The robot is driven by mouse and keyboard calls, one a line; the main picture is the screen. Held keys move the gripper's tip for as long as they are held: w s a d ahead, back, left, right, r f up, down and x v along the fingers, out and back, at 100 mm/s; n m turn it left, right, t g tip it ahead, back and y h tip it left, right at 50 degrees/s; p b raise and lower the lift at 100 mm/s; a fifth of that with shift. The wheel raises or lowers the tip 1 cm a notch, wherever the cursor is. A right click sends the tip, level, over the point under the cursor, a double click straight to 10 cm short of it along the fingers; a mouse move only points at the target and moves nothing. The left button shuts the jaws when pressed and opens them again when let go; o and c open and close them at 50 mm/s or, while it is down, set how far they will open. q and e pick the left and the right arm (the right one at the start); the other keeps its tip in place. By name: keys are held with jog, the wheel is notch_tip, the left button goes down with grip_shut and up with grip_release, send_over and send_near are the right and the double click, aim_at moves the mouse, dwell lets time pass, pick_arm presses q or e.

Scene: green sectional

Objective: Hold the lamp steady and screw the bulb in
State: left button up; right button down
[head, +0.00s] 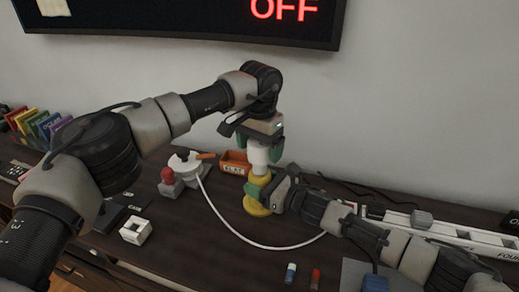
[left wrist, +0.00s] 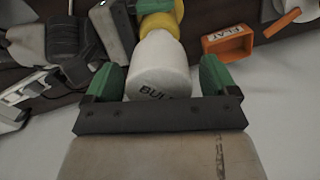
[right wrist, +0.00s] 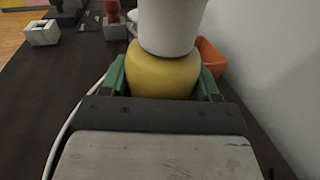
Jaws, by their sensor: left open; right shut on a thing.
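The yellow lamp (head: 257,209) stands upright on the dark table, with the white bulb (head: 258,157) upright on its top. How deep the bulb sits is hidden. My right gripper (head: 263,187) is shut on the lamp's yellow neck, which shows between its green fingers in the right wrist view (right wrist: 160,78). My left gripper (head: 259,150) is above, pointing down, open with its fingers on either side of the bulb. In the left wrist view the bulb (left wrist: 160,65) has part of a printed label, and gaps show beside it.
An orange bin (head: 235,161) stands just behind the lamp. A white cable (head: 240,238) curves across the table in front. A red-topped grey block (head: 168,180) and a white cube (head: 135,231) are at left. Small blue and red tubes (head: 315,278) lie at the front.

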pick_arm(q)
notch_tip(320, 180, up, 3)
jog(key=shift+r, duration=0.2)
jog(key=shift+o, duration=0.4)
